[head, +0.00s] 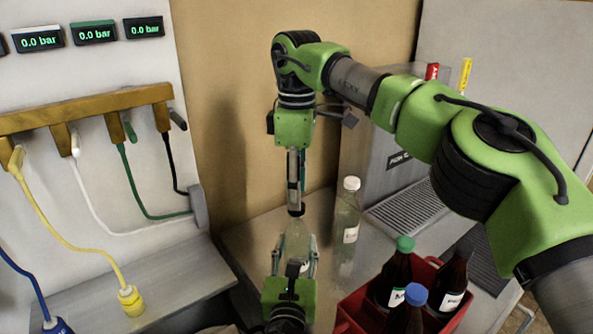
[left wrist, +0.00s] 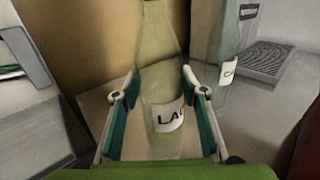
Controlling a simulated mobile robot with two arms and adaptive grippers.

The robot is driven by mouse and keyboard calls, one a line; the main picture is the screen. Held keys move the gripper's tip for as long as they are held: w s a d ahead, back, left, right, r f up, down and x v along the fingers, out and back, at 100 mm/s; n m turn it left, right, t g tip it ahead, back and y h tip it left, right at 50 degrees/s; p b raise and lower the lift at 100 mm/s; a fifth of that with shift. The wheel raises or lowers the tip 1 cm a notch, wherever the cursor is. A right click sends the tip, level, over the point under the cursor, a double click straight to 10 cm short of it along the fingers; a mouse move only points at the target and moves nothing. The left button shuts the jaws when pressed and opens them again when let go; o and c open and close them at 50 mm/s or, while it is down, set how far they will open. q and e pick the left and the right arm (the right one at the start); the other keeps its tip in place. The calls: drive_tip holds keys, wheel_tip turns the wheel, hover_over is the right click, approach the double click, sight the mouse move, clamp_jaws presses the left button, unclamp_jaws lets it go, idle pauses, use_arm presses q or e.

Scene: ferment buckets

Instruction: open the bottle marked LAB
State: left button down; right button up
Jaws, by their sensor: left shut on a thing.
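The bottle marked LAB (left wrist: 160,75) is pale and see-through, with a white label whose visible letters read "LA". It stands upright between the fingers of my left gripper (left wrist: 160,95). In the head view the same bottle (head: 298,238) is on the grey counter, and my left gripper (head: 294,260) is shut on its body from the front. My right gripper (head: 296,208) points straight down directly above the bottle's neck. The bottle's top and cap are hidden behind it, so I cannot tell whether its fingers are open or shut.
A clear bottle with a white cap (head: 347,222) stands close on the right. A red crate (head: 352,310) with several dark bottles is at front right. A drip grate (head: 405,210) lies behind. Hoses hang from a wooden rack (head: 90,108) at left.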

use_arm(q)
drive_tip(key=shift+f, duration=0.1)
use_arm(e)
drive_tip(key=shift+f, duration=1.45)
drive_tip(key=shift+c, duration=0.3)
